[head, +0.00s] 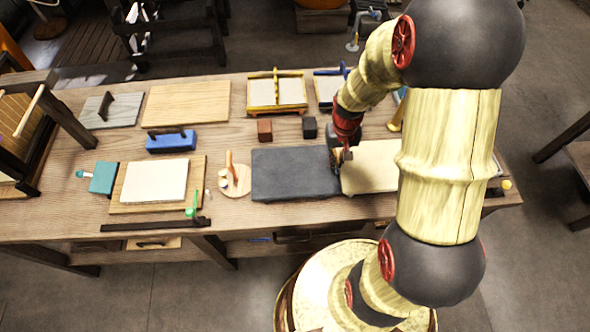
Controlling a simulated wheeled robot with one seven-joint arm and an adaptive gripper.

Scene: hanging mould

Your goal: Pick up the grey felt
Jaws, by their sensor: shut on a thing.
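The grey felt (293,174) is a dark grey rectangular sheet lying on the wooden table, left of a cream sheet (375,168). My gripper (344,156) points down at the right end of the felt, where the two sheets meet. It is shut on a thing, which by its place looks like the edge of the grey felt. The jaws are small and dark here, so the exact contact is hard to see. The rest of the felt looks flat on the table. My arm covers the right end of the cream sheet.
A round wooden piece with an upright handle (236,181) stands close left of the felt. A brown block (265,130) and a black block (310,127) sit behind it. A board with a white sheet (155,182) lies further left. Framed moulds (277,92) stand at the back.

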